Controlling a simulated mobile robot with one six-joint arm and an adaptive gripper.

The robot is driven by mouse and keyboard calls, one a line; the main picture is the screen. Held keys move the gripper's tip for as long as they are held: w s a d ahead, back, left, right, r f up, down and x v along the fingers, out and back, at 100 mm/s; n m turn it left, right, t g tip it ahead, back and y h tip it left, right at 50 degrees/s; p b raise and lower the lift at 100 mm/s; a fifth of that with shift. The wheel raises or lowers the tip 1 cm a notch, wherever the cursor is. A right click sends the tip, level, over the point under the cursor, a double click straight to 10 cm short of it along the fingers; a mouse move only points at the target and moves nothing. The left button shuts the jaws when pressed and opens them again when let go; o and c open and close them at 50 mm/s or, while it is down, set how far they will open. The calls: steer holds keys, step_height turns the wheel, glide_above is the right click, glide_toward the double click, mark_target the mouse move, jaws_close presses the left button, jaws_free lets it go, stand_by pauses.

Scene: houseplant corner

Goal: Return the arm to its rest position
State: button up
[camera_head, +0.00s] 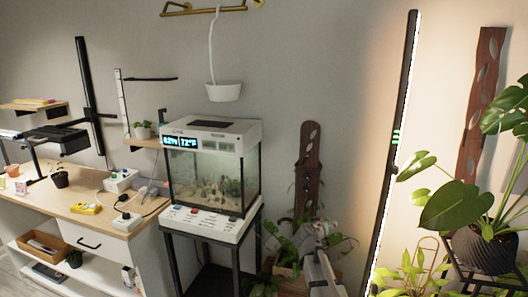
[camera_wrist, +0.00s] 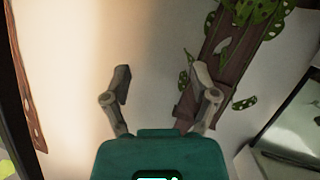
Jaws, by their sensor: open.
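My gripper (camera_wrist: 161,77) shows in the wrist view with its two grey fingers spread apart. Nothing is between the fingers; a pale wall lies beyond them. The right finger overlaps a brown wooden plank with green leaves (camera_wrist: 222,50) in the picture; I cannot tell how far away the plank is. In the head view a grey part of my arm (camera_head: 318,262) rises at the bottom, in front of the plants. The fingers cannot be made out clearly there.
A glass terrarium (camera_head: 215,178) stands on a black stand left of my arm. A tall light bar (camera_head: 392,150) and a large potted plant (camera_head: 480,240) are to the right. A wooden desk (camera_head: 55,200) is at the left. A white hanging pot (camera_head: 223,92) hangs above.

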steer(key=s+a+f+g+y, duration=0.1)
steer(key=s+f+g+y, duration=0.2)
steer(key=s, duration=0.5)
steer(key=s+a+f+n+g+y, duration=0.1)
steer(key=s+f+g, duration=0.35)
steer(key=s, duration=0.35)
steer(key=s+a+f+g+y, duration=0.1)
steer(key=s+f+g+y, duration=0.2)
steer(key=s, duration=0.4)
steer(key=s+a+f+n+g+y, duration=0.1)
steer(key=s+a+n, duration=0.15)
steer(key=s, duration=0.35)
step_height(320, 180, up, 13)
steer(key=p, duration=1.4)
steer(key=shift+w+a+m, duration=0.15)
steer(key=shift+w+m, duration=0.05)
steer(key=shift+m, duration=0.25)
steer(key=shift+r, duration=0.1)
